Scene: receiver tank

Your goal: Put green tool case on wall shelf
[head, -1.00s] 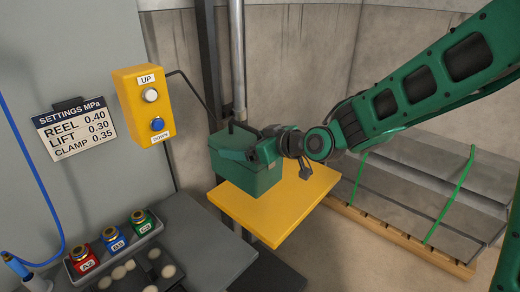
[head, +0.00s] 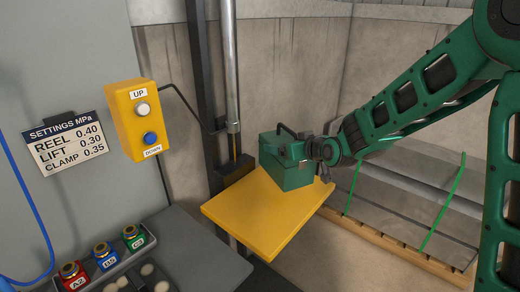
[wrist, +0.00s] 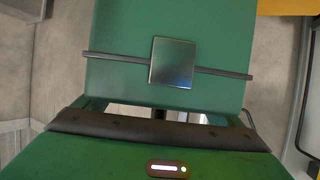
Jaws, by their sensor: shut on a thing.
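The green tool case (head: 285,170), with a dark handle on top, is over the back right part of the yellow platform (head: 245,215) in the head view. I cannot tell whether it touches the platform. My gripper (head: 308,163) is shut on the case from its right side; the arm hides the exact grip. In the wrist view the case (wrist: 170,20) fills the upper middle, with its metal latch facing the camera. My gripper (wrist: 160,125) shows below it. I cannot make out a wall shelf in these frames.
A grey post (head: 229,70) stands behind the platform. A yellow UP/DOWN button box (head: 134,115) hangs on the left panel above a rack with red, blue and green fittings (head: 103,255). Grey slabs with green straps lie on a wooden pallet (head: 400,245) at right.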

